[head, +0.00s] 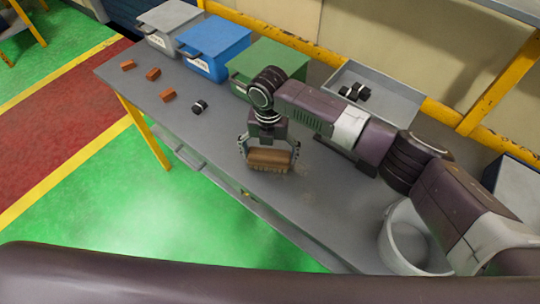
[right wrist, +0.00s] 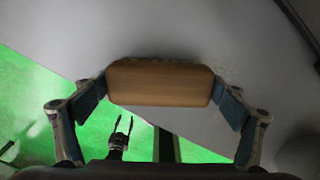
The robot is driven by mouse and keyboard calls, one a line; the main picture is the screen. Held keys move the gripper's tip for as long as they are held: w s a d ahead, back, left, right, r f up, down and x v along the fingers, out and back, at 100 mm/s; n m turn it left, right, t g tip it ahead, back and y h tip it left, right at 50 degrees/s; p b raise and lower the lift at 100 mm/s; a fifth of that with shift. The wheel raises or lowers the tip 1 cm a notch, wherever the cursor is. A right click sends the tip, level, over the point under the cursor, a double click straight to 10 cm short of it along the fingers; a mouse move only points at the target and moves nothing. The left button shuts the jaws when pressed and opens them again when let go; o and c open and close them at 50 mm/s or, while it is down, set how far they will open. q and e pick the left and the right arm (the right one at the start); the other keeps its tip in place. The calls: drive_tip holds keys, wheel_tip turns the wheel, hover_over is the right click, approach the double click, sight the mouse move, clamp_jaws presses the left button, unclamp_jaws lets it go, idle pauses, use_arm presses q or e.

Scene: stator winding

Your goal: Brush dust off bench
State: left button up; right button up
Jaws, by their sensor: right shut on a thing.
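My right gripper (head: 269,158) is low over the grey bench (head: 235,125), near its front edge. It is shut on a brown brush (head: 268,159), held crosswise between the fingers. The brush block (right wrist: 160,83) also fills the middle of the right wrist view, with bristles just showing along its far side. Brownish dust (head: 303,168) lies on the bench right beside the brush. A few faint specks show in the right wrist view (right wrist: 226,72). A small gripper with two spread prongs, seemingly my left gripper (right wrist: 122,126), shows over the green floor, empty.
Grey (head: 170,16), blue (head: 214,47) and green (head: 268,64) bins line the back. A grey tray (head: 398,104) holds dark parts. Orange-brown blocks (head: 153,74) and a dark cylinder (head: 199,106) lie at left. A white bucket (head: 402,240) stands at right.

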sight(269, 153)
drive_tip(key=shift+r+p, duration=2.6)
drive_tip(key=shift+r, duration=0.4)
drive_tip(key=shift+r+p, duration=1.3)
drive_tip(key=shift+r, duration=0.25)
drive_tip(key=shift+f, duration=0.1)
